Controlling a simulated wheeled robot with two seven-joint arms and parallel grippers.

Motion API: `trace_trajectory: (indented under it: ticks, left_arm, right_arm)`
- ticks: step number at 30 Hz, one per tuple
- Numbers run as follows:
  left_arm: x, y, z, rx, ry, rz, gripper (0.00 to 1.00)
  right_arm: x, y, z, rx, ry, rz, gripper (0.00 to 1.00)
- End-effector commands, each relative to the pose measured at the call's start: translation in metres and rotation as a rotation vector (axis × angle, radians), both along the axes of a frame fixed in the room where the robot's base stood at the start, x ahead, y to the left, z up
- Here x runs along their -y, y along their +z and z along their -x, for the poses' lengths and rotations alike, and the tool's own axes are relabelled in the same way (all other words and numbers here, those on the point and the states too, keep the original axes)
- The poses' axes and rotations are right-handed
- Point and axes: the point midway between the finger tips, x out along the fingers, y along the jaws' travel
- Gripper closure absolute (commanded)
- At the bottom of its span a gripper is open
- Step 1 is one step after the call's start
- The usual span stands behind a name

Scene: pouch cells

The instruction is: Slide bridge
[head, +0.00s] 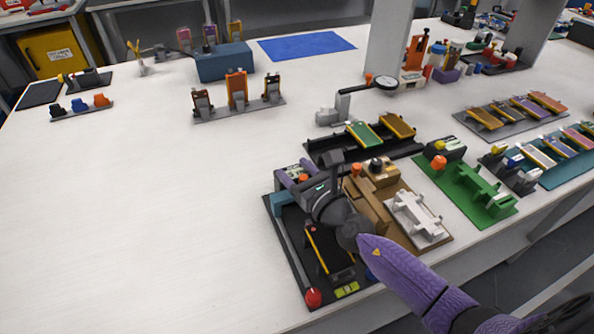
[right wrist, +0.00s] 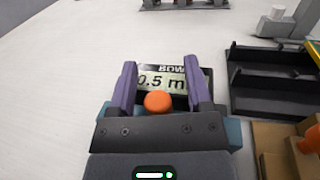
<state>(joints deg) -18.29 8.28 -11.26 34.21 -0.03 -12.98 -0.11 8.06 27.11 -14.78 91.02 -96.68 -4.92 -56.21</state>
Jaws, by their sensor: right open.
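A small bridge block with a light plate reading "0.5 m" (right wrist: 170,82) lies between the purple fingers of my right gripper (right wrist: 160,88) in the right wrist view. An orange knob (right wrist: 158,102) stands in front of the plate. In the head view, my right gripper (head: 291,174) is over the far end of a black fixture base (head: 284,240) with a teal side. The fingers are open around the block; I cannot tell whether they touch it. The near part of the fixture holds a dark pouch cell (head: 328,249) with orange edges. My right wrist hides the fixture's middle.
A red knob (head: 313,298) and a yellow-green level (head: 347,289) are at the fixture's near end. A brown block fixture (head: 377,181) and a white frame (head: 416,216) stand close on the right. A black tray (head: 325,150) lies behind.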

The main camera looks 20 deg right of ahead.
Motion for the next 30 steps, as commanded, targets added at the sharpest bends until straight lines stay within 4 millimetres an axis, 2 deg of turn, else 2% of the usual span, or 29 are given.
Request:
trace_trajectory:
  ticks: [5, 12, 18, 30]
  left_arm:
    - [0.0, 0.001, -0.003, 0.005, -0.001, 0.0, 0.41]
    - [0.0, -0.002, -0.004, 0.007, -0.001, 0.001, 0.41]
    - [0.0, -0.007, -0.002, 0.002, -0.002, 0.001, 0.41]
    - [-0.004, -0.006, 0.006, -0.012, -0.002, -0.007, 0.41]
  right_arm:
    - [0.002, -0.001, 0.012, -0.002, 0.0, 0.0, 0.36]
    - [0.01, -0.003, 0.063, -0.005, 0.002, 0.002, 0.36]
    - [0.015, -0.002, 0.091, -0.003, 0.001, 0.0, 0.36]
    - [0.016, 0.0, 0.098, 0.001, 0.0, 0.0, 0.36]
